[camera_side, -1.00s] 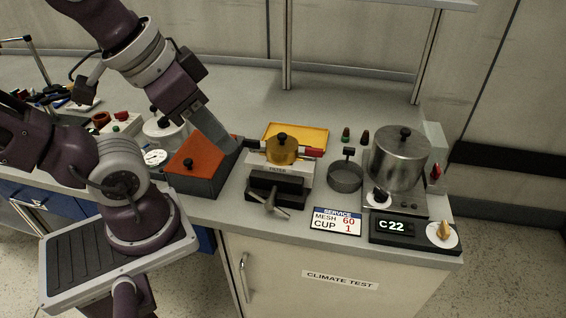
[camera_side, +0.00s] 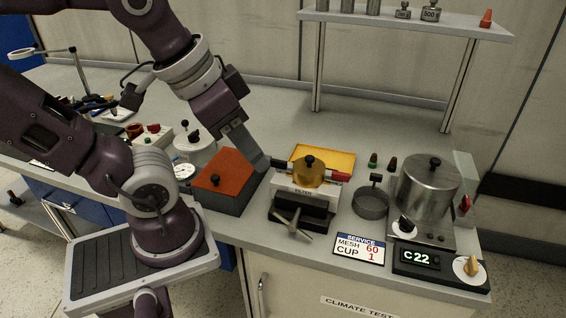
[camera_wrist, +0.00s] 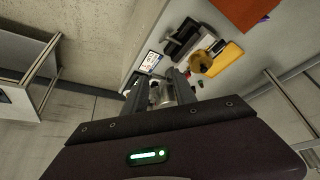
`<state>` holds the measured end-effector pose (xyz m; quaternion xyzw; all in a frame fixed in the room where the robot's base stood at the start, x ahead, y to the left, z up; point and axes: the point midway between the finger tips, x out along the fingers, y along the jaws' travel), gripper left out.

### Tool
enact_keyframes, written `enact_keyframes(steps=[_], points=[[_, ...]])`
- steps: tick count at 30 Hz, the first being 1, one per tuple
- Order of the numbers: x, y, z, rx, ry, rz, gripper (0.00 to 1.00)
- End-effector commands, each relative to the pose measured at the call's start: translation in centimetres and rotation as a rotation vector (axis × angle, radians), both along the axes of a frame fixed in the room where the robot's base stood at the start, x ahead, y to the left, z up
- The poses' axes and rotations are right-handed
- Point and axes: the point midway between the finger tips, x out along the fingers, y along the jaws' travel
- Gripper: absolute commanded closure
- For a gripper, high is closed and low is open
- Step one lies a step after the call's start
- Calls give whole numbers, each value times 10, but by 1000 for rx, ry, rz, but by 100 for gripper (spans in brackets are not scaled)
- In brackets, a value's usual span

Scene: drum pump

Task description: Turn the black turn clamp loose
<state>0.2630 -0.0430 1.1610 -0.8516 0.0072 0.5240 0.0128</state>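The filter unit (camera_side: 305,192) stands on the bench with a round yellow cup (camera_side: 308,172) and black knob on top. The black turn clamp (camera_side: 278,164) shows as a short dark bar at the cup's left side in the side view. A red-ended clamp (camera_side: 340,176) is on the cup's right. My gripper (camera_side: 259,158) is just left of the black clamp; I cannot tell whether they touch. In the wrist view, my gripper (camera_wrist: 162,82) has its fingers apart with nothing held between them. The yellow cup (camera_wrist: 200,61) shows there too, beyond the fingers; the black clamp is not clear.
An orange-topped box (camera_side: 228,178) stands close left, under my gripper. A yellow tray (camera_side: 325,155) lies behind the filter, and a grey T-handle (camera_side: 291,222) sticks out in front. A round sieve (camera_side: 371,202) and a steel pot (camera_side: 428,187) stand to the right.

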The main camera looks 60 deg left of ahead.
Motion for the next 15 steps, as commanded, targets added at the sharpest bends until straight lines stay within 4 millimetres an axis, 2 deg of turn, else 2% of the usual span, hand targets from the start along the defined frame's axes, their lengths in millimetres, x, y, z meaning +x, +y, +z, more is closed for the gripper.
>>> enact_keyframes(steps=[2,5,9,12,15], points=[[20,10,2,32,77,-59,67],[61,36,-5,104,225,-188,67],[116,86,-42,215,468,-397,67],[141,122,-74,278,632,-536,67],[153,146,-99,316,748,-639,67]])
